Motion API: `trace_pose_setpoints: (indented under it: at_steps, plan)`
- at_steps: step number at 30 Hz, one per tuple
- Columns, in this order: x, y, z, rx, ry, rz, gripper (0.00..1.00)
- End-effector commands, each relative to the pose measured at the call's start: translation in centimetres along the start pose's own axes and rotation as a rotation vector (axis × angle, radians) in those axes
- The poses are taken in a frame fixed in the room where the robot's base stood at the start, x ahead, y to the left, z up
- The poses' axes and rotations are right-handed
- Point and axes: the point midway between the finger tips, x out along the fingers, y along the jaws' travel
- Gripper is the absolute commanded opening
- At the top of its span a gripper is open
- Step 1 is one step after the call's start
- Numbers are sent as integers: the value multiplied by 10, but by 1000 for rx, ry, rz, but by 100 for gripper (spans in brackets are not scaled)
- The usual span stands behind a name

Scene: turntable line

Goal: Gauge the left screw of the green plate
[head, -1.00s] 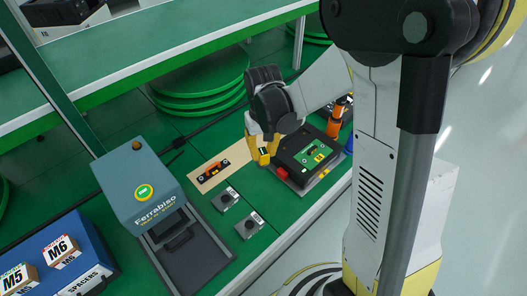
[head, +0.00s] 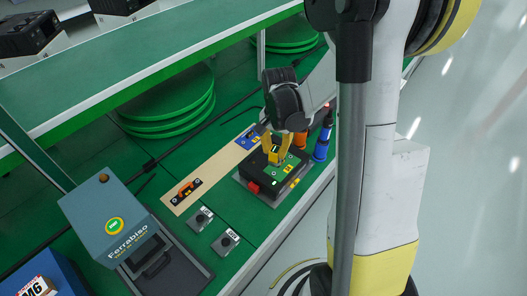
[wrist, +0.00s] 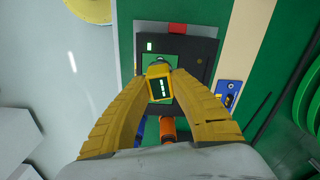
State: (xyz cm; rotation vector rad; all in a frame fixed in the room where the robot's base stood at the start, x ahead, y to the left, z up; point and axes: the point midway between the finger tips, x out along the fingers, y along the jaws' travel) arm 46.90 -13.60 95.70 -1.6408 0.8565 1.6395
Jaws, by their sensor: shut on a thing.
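My gripper (wrist: 160,75) is shut on a small yellow gauge (wrist: 158,91) with a dark face and lit green marks. The gauge also shows in the head view (head: 276,157), upright between the fingers. It is over the green plate (head: 293,161), which lies on a black box-like fixture (head: 268,176). In the wrist view the plate (wrist: 148,61) shows around the gauge's far end. The gauge and my fingers cover much of the plate. The screws are hidden, and I cannot tell whether the gauge touches one.
A red block (head: 253,187) sits at the fixture's near left. An orange-handled tool (head: 308,138) and a blue one (head: 321,149) stand to its right. A tan strip (head: 210,166) holds an orange-and-black piece (head: 187,190) and a blue piece (head: 245,141). Two small grey blocks (head: 225,242) lie in front.

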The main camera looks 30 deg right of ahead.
Motion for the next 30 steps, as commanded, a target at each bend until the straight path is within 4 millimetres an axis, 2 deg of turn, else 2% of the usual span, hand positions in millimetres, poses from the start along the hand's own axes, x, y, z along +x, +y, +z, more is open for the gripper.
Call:
trace_pose_setpoints:
  at_steps: [18,30]
  plan:
    - [51,0,0,-3,0,0,0]
    - [53,0,0,-3,0,0,0]
